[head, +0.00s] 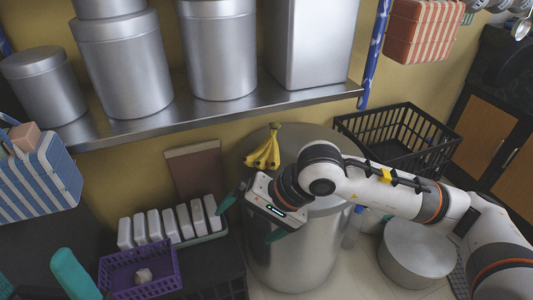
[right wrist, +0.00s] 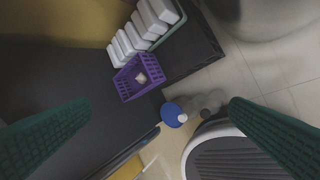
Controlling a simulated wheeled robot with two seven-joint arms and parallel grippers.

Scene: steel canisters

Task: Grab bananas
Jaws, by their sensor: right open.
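A small bunch of yellow bananas (head: 264,149) lies on the lid of a large steel canister (head: 290,252), near its back left edge. My right gripper (head: 250,217) is in front of and below the bananas in the head view, at the canister's left side. It is apart from them, open and empty. The right wrist view shows its two green fingers wide apart (right wrist: 160,125) with no bananas between them. Two teal fingers of my left gripper (head: 38,277) show apart at the lower left corner, far from the bananas.
A steel shelf (head: 215,117) with several canisters hangs above and behind the bananas. A black crate (head: 400,135) stands to the right. A purple basket (head: 140,270) and a row of white blocks (head: 170,225) are at the left. A low steel canister (head: 417,252) stands at the right.

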